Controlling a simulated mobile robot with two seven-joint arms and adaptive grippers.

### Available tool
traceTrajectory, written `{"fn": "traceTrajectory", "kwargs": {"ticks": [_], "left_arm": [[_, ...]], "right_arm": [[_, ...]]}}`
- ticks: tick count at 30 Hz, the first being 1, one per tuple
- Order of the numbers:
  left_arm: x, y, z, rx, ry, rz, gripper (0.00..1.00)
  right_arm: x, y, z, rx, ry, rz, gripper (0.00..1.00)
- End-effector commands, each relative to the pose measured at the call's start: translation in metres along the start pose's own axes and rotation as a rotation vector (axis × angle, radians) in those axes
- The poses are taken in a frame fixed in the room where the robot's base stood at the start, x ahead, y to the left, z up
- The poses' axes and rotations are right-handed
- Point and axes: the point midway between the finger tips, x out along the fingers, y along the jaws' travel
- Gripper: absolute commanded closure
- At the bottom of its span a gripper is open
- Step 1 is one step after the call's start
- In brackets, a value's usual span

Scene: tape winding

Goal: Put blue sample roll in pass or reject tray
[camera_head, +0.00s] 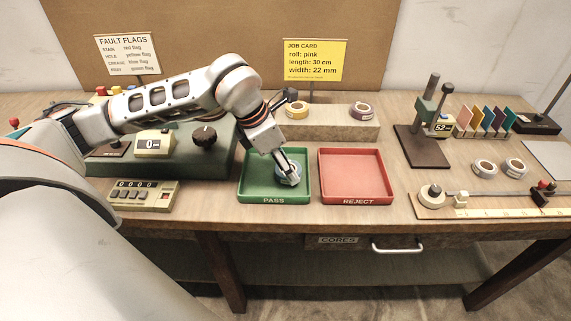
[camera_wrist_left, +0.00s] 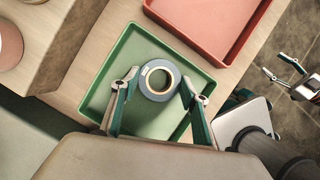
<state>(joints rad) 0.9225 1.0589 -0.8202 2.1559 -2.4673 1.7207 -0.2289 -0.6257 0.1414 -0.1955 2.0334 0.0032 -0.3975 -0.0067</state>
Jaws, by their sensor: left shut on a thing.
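The blue sample roll (camera_head: 281,171) is within the green PASS tray (camera_head: 247,188), low over its floor; I cannot tell whether it touches the floor. My left gripper (camera_head: 287,178) reaches down into that tray, shut on the roll. In the left wrist view the roll (camera_wrist_left: 160,95) shows its round core between the two fingers of the left gripper (camera_wrist_left: 158,88). The red REJECT tray (camera_head: 356,176) stands empty to the right. My right gripper (camera_wrist_left: 278,66) shows at the right of the left wrist view, its fingers apart and empty.
A wooden block with a yellow roll (camera_head: 297,110) and a purple roll (camera_head: 360,110) stands behind the trays. A counter (camera_head: 142,195) and a green machine (camera_head: 205,155) are left. Two pale rolls (camera_head: 484,168) and a measuring rail (camera_head: 480,205) lie right.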

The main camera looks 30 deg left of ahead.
Motion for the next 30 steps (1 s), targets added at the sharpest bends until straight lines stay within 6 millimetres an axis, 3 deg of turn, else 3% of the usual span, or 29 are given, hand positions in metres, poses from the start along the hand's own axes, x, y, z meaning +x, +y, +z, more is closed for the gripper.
{"fn": "traceTrajectory", "kwargs": {"ticks": [2,3,4,17,20,30], "left_arm": [[0.004,0.0,-0.002,0.0,0.002,-0.001,0.73],[0.003,0.0,-0.001,0.0,0.002,0.0,0.45],[0.002,0.0,-0.001,0.0,0.001,0.0,0.38],[-0.004,0.0,0.001,0.0,-0.001,0.001,0.38],[-0.016,0.001,0.001,0.0,-0.001,0.004,0.38],[-0.085,0.001,0.002,0.0,-0.003,0.004,0.38]], "right_arm": [[0.001,-0.001,0.002,0.0,-0.003,-0.001,0.44],[0.0,-0.001,0.002,0.0,-0.002,-0.001,0.44],[0.0,-0.001,0.002,0.0,-0.002,-0.001,0.44],[-0.001,0.0,-0.002,0.0,0.003,0.0,0.44],[-0.001,0.001,-0.005,0.001,0.006,0.001,0.44],[-0.003,0.0,-0.01,0.008,0.008,-0.003,0.44]]}}
